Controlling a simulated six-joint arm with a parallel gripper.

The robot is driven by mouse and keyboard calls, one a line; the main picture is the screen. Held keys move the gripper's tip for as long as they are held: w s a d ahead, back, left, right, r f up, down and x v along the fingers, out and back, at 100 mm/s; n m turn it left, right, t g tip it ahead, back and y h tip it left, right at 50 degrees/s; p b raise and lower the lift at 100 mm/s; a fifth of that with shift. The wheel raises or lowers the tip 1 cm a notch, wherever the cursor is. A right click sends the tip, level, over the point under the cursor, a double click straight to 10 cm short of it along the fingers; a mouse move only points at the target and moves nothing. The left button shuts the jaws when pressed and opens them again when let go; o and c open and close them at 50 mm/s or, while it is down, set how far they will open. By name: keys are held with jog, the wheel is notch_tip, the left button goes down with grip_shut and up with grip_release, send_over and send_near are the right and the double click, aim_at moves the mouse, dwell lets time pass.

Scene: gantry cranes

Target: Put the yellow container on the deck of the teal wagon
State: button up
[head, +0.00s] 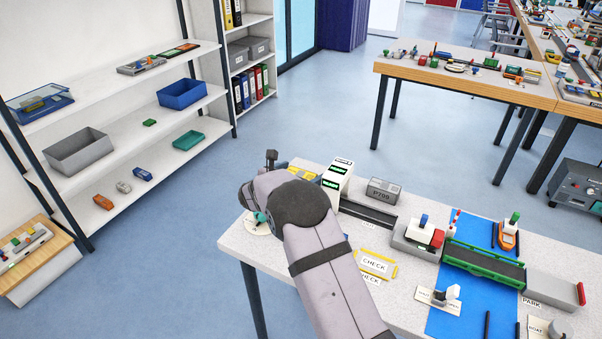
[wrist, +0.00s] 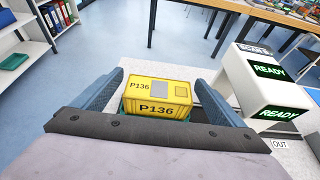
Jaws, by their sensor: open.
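The yellow container (wrist: 158,92), marked P136 with a grey patch on top, sits between the two blue fingers of my gripper (wrist: 160,80) in the wrist view. The fingers stand apart on either side of it, and I see no clear contact.
A white scanner box (wrist: 265,85) with green READY displays stands close on the right. A CHECK sign (head: 375,265) lies in front.

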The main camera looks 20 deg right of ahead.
jog(key=b+v, duration=0.1)
jog(key=v, duration=1)
jog(key=shift+s+a, duration=0.3)
